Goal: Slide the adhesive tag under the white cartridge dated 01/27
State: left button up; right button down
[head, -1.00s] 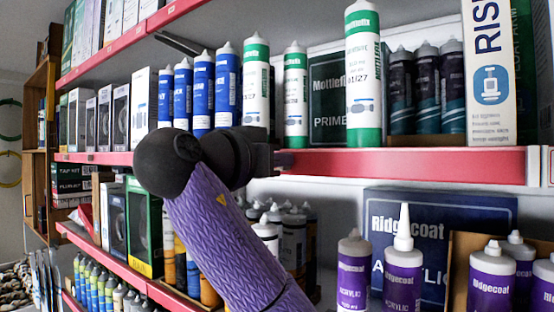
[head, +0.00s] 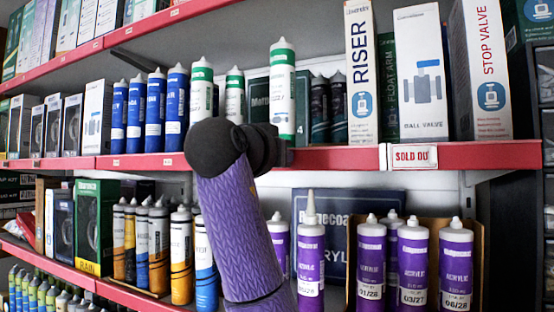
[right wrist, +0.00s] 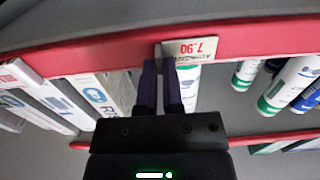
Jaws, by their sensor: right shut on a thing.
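Three white cartridges with green caps and bands stand on the middle shelf: a left one (head: 201,90), a shorter middle one (head: 235,95) and a tall right one (head: 282,90). The tall one's date reads 01/27 in the earlier head frame; it is too blurred now. My right gripper (right wrist: 159,66) is shut on the adhesive tag (right wrist: 190,48), which reads 7.90 upside down. The tag is at the red shelf edge, close to a white cartridge (right wrist: 187,85). In the head view my wrist hides the fingers and tag. My left gripper is out of view.
The red shelf edge (head: 340,159) runs across, with a SOLD OUT label (head: 414,157) at right. Blue cartridges (head: 154,105) stand left of the white ones; a RISER box (head: 360,75) stands right. Purple cartridges (head: 311,250) stand on the lower shelf.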

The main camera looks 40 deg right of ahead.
jog(key=c, duration=0.8)
grip_release()
jog(key=shift+o, duration=0.2)
jog(key=b+v, duration=0.3)
jog(key=v, duration=0.7)
jog(key=shift+b, duration=0.35)
